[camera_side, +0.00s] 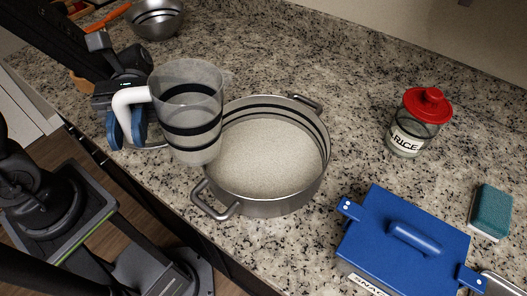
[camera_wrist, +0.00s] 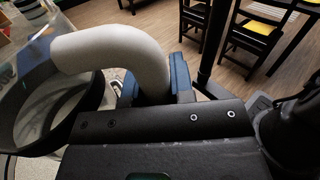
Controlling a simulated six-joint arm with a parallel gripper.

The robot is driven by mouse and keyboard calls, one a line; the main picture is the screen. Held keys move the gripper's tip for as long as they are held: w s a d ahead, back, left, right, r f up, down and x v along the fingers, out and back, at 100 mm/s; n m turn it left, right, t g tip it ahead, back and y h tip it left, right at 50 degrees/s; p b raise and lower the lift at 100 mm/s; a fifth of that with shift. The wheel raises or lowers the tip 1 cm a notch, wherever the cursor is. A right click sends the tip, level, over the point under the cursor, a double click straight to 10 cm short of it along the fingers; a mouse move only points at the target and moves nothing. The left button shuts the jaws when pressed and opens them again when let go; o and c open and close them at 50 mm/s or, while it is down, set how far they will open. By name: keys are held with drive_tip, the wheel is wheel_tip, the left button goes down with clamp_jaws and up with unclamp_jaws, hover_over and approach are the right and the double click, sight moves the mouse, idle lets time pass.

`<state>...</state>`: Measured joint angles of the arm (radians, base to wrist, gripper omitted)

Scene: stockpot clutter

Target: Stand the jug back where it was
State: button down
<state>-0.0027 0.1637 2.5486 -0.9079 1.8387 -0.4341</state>
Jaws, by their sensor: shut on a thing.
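The jug (camera_side: 188,106) is clear with dark bands and a white handle (camera_side: 128,97). My gripper (camera_side: 126,134) is shut on the handle, with its blue fingers around it. The jug looks upright and is held to the left of the stockpot, overlapping its rim in the side view. I cannot tell how far it is above the counter. In the wrist view the white handle (camera_wrist: 120,50) passes between the blue fingers (camera_wrist: 155,84), and part of the jug (camera_wrist: 30,100) shows at the left.
A steel stockpot (camera_side: 312,122) with side handles holds pale contents. A rice jar with a red lid (camera_side: 426,108), a blue box (camera_side: 400,245) and a green sponge (camera_side: 491,210) are at the right. A metal bowl (camera_side: 155,22) is at the back left. The counter behind the pot is clear.

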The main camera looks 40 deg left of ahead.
sight(166, 72)
wheel_tip(166, 72, up, 5)
drive_tip(key=w+n+t+h, duration=0.1)
drive_tip(key=w+t, duration=0.1)
drive_tip(key=w, duration=0.1)
drive_tip(key=w+n+t+h, duration=0.1)
drive_tip(key=w+t, duration=0.1)
drive_tip(key=w, duration=0.1)
drive_tip(key=w+n+t+h, duration=0.1)
drive_tip(key=w+n+t, duration=0.1)
drive_tip(key=w, duration=0.1)
drive_tip(key=shift+w+a, duration=0.15)
drive_tip(key=shift+a, duration=0.2)
drive_tip(key=w+a+n+t+y, duration=0.2)
drive_tip(key=w+a+n+t, duration=0.4)
drive_tip(key=w+a+t, duration=0.4)
drive_tip(key=w+a+n+t+y, duration=0.2)
drive_tip(key=w+a+n+t, duration=0.5)
drive_tip(key=w, duration=0.5)
drive_tip(key=shift+m+t, duration=0.5)
drive_tip(key=shift+t, duration=0.2)
drive_tip(key=shift+w+a+f, duration=0.1)
drive_tip(key=shift+f, duration=7.55)
